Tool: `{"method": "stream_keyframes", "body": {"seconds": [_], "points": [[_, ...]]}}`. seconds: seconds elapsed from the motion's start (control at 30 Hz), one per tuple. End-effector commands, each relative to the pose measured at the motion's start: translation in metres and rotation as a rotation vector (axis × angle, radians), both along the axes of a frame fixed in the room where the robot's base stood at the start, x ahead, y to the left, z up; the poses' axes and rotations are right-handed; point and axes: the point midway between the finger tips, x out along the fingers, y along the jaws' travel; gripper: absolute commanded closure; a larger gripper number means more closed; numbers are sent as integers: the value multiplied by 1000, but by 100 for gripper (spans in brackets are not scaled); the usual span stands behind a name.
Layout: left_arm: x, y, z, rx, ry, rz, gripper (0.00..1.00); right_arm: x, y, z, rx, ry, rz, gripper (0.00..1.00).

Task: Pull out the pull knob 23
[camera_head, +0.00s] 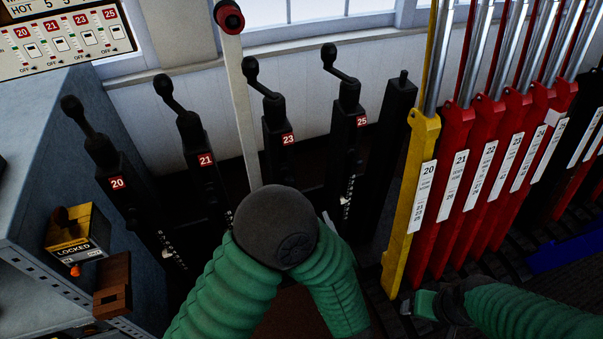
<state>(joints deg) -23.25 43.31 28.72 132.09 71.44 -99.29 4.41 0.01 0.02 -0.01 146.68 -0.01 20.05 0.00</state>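The post labelled 23 (287,139) is black and stands upright in a row of similar posts, left of the picture's middle. A bent crank with a round black knob (250,66) tops it. Its lower part is hidden behind my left arm, whose green sleeves and dark joint fill the bottom middle. The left gripper is not clearly visible; the arm hides it. My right gripper (427,303) is low at the right, near the foot of the yellow lever and apart from post 23. Its fingers are too small and dark to read.
Black posts labelled 20 (117,183), 21 (206,160) and 25 (361,121) flank it. A white pole with a red knob (229,17) rises just left of post 23. A yellow lever (408,205) and several red levers (480,150) fill the right. A grey cabinet (50,130) stands left.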

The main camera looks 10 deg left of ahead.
Motion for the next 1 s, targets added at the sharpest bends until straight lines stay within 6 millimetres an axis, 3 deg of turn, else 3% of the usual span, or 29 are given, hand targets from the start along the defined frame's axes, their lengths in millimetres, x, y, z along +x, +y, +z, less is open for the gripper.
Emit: {"method": "stream_keyframes", "body": {"seconds": [0.03, 0.17, 0.37, 0.7, 1.0], "points": [[-5, 0, -12, 38, -24, 36, 52, 6, 0, -15, 0, 0, 0, 27], [-5, 6, -7, 98, -64, 94, 52, 23, 1, -19, -2, 5, 1, 27], [9, 25, 2, 99, -82, 105, 52, 16, 4, -15, -5, -7, 1, 27], [87, 73, -1, 103, -77, 104, 52, 18, 2, -29, -4, -2, 0, 27], [126, 100, 0, 101, -75, 97, 52, 17, 3, -34, -6, -3, 0, 27]]}}
